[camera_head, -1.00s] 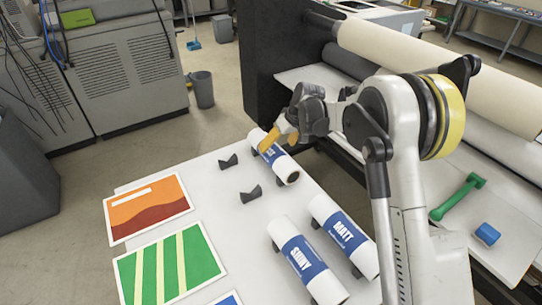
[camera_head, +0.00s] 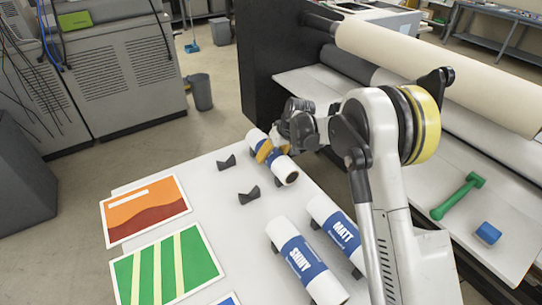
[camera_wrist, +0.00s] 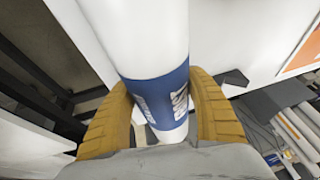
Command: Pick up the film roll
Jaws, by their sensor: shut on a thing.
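The gripped film roll (camera_head: 284,168) is white with a blue label and lies at the far end of the white table. My gripper (camera_head: 265,152) has its yellow fingers closed around the label. In the wrist view the film roll (camera_wrist: 140,38) runs between the two fingers of my gripper (camera_wrist: 162,105), one on each side of the blue band. Its label text is mostly hidden. I cannot tell whether the roll is clear of its black supports. Two similar rolls, marked SHINY (camera_head: 290,240) and MATT (camera_head: 325,215), lie nearer on the table.
Two empty black cradles (camera_head: 249,196) stand left of the rolls on the white table (camera_head: 200,180). Orange (camera_head: 145,210) and green-striped (camera_head: 165,270) prints lie at left. The laminator (camera_head: 440,75) stands close at right, with a green tool (camera_head: 458,196) and blue block (camera_head: 488,233) on its bed.

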